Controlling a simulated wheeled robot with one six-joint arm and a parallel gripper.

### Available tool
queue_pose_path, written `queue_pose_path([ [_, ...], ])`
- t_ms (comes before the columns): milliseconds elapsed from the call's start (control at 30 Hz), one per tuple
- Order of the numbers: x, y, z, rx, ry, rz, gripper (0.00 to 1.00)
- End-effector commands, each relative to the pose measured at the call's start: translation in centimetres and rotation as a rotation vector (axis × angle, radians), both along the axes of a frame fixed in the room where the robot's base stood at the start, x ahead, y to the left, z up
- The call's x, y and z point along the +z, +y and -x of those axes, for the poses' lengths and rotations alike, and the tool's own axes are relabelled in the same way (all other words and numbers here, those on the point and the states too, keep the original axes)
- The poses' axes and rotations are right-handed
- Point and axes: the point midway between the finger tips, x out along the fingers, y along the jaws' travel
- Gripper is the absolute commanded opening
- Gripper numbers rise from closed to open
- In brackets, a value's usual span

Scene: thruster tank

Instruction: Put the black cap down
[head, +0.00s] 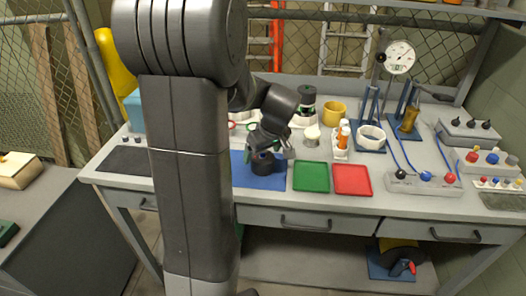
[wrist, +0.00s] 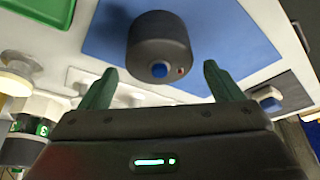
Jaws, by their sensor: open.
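The black cap (head: 263,164) is a short dark cylinder on the blue mat (head: 275,183) at the front middle of the bench. In the wrist view the cap (wrist: 158,42) lies ahead of my fingertips, over the blue mat (wrist: 225,25), with a blue dot and a small red mark on it. My gripper (wrist: 155,80) is open, its two green fingers apart with nothing between them. In the head view my gripper (head: 268,149) is just above and beside the cap, and my arm hides part of the mat.
A green tray (head: 311,177) and a red tray (head: 351,180) lie right of the mat. Behind them stand a yellow mug (head: 334,113), a white ring (head: 371,136) and a dial gauge (head: 400,57). A control box (head: 424,181) sits farther right. A dark pad (head: 125,161) lies left.

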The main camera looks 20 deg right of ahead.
Motion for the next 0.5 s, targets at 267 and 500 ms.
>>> queue_pose_path([
  [267,5.5,-0.4,1.9,-0.001,-0.006,0.005,0.86],
  [500,9.9,-0.7,3.7,-0.001,-0.003,0.002,0.86],
])
